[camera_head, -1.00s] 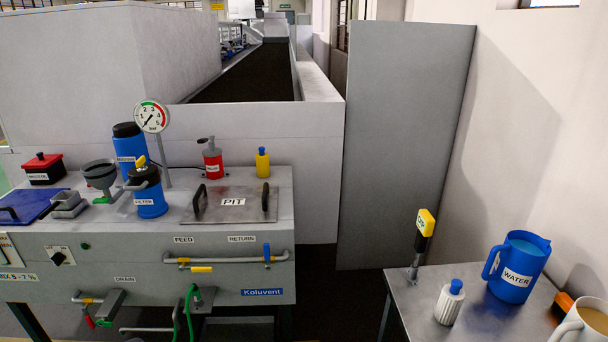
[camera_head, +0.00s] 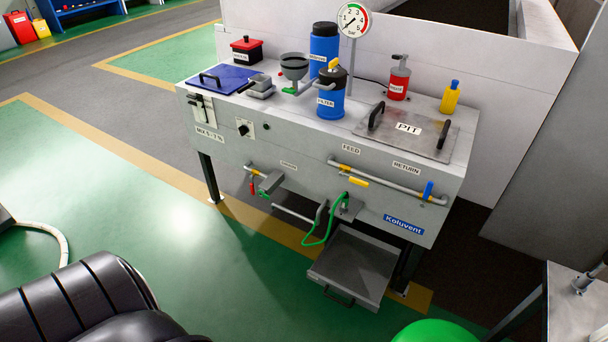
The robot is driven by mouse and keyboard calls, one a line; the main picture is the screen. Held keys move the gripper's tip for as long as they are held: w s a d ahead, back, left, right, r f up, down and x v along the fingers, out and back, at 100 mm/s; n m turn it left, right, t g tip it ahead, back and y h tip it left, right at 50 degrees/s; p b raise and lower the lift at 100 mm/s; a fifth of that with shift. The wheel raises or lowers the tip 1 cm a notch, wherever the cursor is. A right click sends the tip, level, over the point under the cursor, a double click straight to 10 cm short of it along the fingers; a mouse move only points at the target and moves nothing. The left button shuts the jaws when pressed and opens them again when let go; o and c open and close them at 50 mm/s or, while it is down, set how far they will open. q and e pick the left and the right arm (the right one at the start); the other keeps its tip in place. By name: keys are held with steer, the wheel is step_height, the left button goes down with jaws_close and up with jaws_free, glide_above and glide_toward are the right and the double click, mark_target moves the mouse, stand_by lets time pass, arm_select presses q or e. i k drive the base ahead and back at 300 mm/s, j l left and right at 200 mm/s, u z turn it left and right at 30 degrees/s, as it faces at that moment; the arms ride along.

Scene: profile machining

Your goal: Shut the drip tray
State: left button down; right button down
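The drip tray (camera_head: 345,266) is a grey, shallow, drawer-like tray under the right part of the coolant unit (camera_head: 300,160). It is pulled out toward me, with a dark handle (camera_head: 339,297) on its front edge. Its back end lies in shadow below the unit, beneath the drain valve and the green hose (camera_head: 317,236). Its inside looks empty. Neither of my grippers shows in the head view, so nothing of mine is seen touching the tray.
Green floor (camera_head: 190,260) lies open in front of the unit. A black ribbed object (camera_head: 80,305) fills the lower left, and a green rounded thing (camera_head: 436,332) shows at the bottom edge. A metal side table (camera_head: 580,315) stands at the right. The unit's legs flank the tray.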

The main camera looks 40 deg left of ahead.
mark_target(355, 265)
steer(key=u, duration=0.8)
